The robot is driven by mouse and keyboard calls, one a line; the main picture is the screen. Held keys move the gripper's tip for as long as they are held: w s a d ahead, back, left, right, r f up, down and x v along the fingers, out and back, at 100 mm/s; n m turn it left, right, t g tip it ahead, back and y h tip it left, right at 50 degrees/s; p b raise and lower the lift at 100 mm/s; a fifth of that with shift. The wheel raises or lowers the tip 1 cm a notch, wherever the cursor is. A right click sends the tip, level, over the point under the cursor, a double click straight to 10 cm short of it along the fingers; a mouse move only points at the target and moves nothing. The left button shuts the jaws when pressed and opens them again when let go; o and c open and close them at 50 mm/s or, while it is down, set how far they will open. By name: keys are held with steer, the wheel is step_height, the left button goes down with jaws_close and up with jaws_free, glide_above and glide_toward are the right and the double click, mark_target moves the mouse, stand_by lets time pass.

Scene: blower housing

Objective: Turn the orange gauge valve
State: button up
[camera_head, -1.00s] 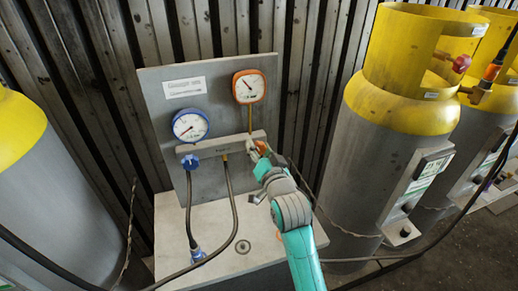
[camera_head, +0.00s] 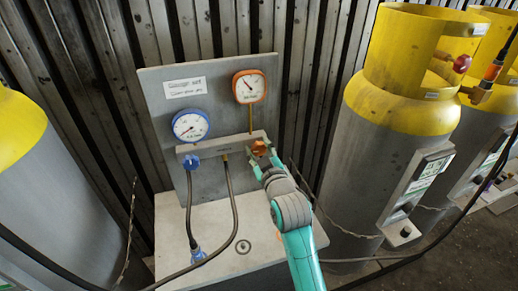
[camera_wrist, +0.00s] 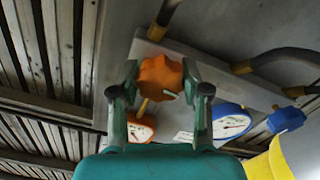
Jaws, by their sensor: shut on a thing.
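The orange gauge valve (camera_wrist: 160,75) is a lobed knob between my gripper's (camera_wrist: 160,80) two fingers in the wrist view. My gripper is shut on it, one finger on each side. In the head view the orange valve (camera_head: 259,148) sits at the right end of the grey manifold bar, with my gripper (camera_head: 262,153) at it, partly hiding it. The orange-rimmed gauge (camera_head: 249,86) is above it, joined by a thin brass pipe. It also shows in the wrist view (camera_wrist: 139,130).
A blue-rimmed gauge (camera_head: 190,126) and a blue valve (camera_head: 190,163) are to the left on the same panel (camera_head: 163,105). Hoses hang below the bar. Grey and yellow cylinders stand at left and right (camera_head: 350,150). The pale base top (camera_head: 225,262) is mostly clear.

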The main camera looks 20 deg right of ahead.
steer(key=n, duration=0.5)
steer(key=shift+n, duration=0.3)
stand_by(0.4)
steer(key=o, duration=1.1)
steer(key=shift+o, duration=0.2)
steer(key=shift+s, duration=0.1)
steer(key=s, duration=1.2)
steer(key=shift+w, duration=0.1)
steer(key=shift+f, duration=0.1)
